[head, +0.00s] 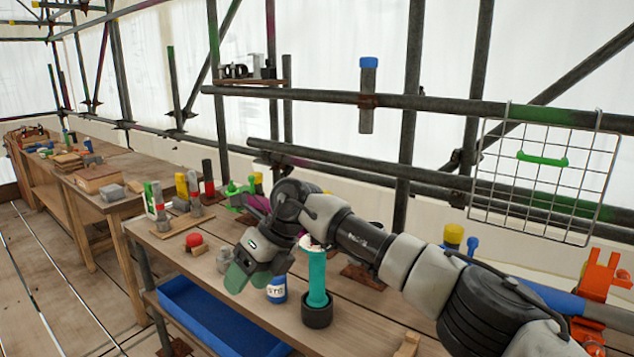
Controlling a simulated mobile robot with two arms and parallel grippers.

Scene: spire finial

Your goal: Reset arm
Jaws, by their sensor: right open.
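My right arm comes in from the lower right and reaches across the workbench (385,325). Its gripper (238,280) points down over the front part of the bench, left of a teal cylinder. The fingers are green and nothing shows held between them. The teal cylinder (317,278) stands upright in a dark round base (317,316). My left gripper does not show.
A red knob on a board (194,242) and several coloured bottles (182,188) stand at the bench's left end. A blue bin (205,318) sits below. Scaffold pipes (470,108) and a wire grid (545,175) rise behind. An orange clamp (602,285) is at right.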

